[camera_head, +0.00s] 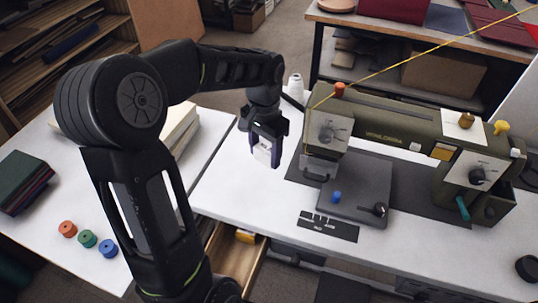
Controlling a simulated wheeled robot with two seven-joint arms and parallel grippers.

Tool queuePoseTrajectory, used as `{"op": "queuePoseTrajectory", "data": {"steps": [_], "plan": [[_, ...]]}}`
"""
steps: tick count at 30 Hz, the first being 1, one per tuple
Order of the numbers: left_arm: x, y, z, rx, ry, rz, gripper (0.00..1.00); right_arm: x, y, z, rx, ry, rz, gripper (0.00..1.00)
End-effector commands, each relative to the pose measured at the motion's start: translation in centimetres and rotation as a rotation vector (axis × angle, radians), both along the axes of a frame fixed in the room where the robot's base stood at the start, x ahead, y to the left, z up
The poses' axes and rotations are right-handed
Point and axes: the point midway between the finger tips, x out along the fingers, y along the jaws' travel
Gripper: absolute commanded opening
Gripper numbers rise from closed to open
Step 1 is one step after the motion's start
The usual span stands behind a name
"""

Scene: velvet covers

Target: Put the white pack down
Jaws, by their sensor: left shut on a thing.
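My left gripper (267,157) comes down from above over the left part of the white sewing table (225,190). It is shut on the white pack (262,151), a small pale block showing between the dark fingers. The fingers hide part of the pack. I cannot tell whether its underside touches the table. My right gripper is not in view.
A green sewing machine (385,118) stands right of the gripper, with a yellow thread above it. A white cone (296,86) stands behind. An open drawer (234,262) is below the front edge. Left, another table holds three coloured spools (87,239) and dark covers (22,182).

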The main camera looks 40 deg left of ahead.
Motion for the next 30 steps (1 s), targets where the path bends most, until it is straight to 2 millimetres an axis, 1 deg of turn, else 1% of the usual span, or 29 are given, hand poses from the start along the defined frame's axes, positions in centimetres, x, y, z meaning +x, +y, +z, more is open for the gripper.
{"op": "queuePoseTrajectory", "data": {"steps": [7, 10, 14, 18, 21, 24, 30], "plan": [[0.0, 0.0, 0.0, 0.000, 0.000, 0.000, 0.16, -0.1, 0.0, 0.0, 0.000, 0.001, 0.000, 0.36], [0.0, 0.0, -0.4, 0.000, 0.002, 0.000, 0.16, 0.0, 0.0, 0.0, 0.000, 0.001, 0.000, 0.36], [-0.1, 0.0, -2.1, -0.001, 0.005, -0.002, 0.16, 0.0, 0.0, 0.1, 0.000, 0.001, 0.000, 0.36], [-0.1, 0.0, -4.7, -0.002, 0.005, 0.000, 0.16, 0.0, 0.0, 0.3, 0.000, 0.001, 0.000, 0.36], [0.0, 0.0, -5.9, 0.000, 0.003, -0.001, 0.16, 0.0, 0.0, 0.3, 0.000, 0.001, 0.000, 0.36], [0.0, 0.0, -6.3, 0.001, -0.001, 0.000, 0.16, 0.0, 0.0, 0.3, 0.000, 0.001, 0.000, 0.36], [0.0, 0.0, -6.3, 0.001, -0.001, 0.000, 0.16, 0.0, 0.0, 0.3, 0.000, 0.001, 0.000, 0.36]]}}
